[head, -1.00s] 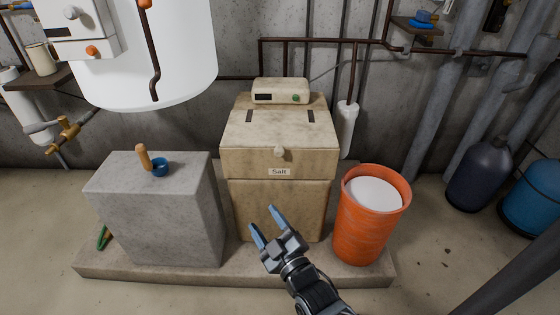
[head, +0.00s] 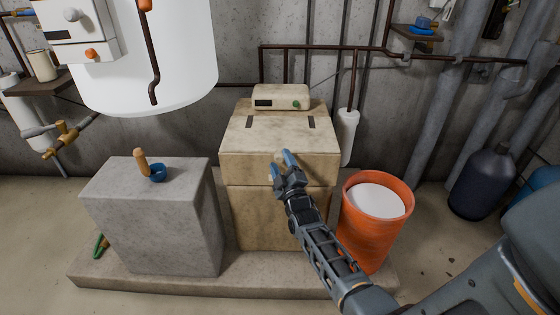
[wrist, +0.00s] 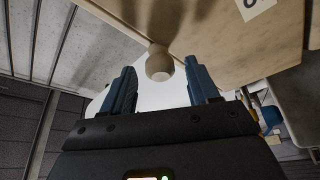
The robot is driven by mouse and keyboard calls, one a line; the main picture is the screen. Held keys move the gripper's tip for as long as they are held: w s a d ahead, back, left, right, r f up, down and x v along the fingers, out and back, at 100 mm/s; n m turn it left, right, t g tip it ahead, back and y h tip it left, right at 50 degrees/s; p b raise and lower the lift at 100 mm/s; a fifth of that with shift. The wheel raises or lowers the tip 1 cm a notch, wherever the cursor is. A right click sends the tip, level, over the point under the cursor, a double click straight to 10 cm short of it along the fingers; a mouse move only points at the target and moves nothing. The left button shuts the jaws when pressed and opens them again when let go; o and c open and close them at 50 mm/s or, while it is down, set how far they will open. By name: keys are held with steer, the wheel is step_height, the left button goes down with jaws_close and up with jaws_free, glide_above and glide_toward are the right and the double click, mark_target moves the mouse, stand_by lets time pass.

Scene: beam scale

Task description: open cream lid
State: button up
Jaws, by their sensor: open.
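The cream lid (head: 267,134) is the closed, sloping top of the cream cabinet, with two dark hinges at its back edge. Its round knob (wrist: 159,64) is on the front face and shows between my fingertips in the wrist view. In the head view the knob (head: 280,156) is partly hidden by my gripper. My gripper (head: 281,162) is open, with blue fingers pointing at the lid's front. In the wrist view my gripper's fingers (wrist: 160,84) stand to either side of the knob, with gaps, and do not grip it. The Salt label is hidden in the head view and partly shows in the wrist view.
An orange bucket (head: 354,228) of white salt stands right of the cabinet, close to my arm. A concrete block (head: 160,227) with a blue scoop (head: 158,173) stands left. A cream control box (head: 281,97) sits behind the lid. The space above the lid is clear.

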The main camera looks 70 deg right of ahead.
steer(key=shift+w+d+r, duration=0.15)
steer(key=shift+w+d, duration=0.3)
steer(key=shift+c, duration=0.4)
jaws_close()
